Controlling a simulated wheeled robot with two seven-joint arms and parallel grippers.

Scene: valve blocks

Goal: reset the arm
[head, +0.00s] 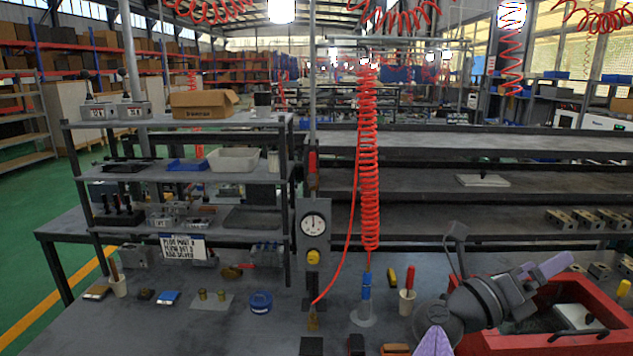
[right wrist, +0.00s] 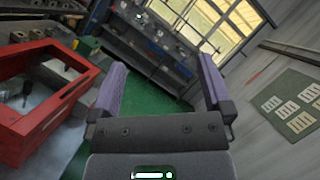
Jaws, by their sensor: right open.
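My right gripper (head: 492,304) is raised at the lower right in the head view, in front of the left end of the red bin. Its purple fingers are spread wide. In the right wrist view the two fingers (right wrist: 162,86) stand apart with nothing between them, and the green floor and a far shelf show beyond. My left gripper is not in the head view.
The red bin (head: 614,306) stands at the right of the dark bench; it also shows in the right wrist view (right wrist: 38,142). A coiled red hose (head: 368,150) hangs mid-bench near a gauge (head: 314,224). A blue tape roll (head: 260,302) lies left. Several valve blocks (head: 585,218) sit on the right shelf.

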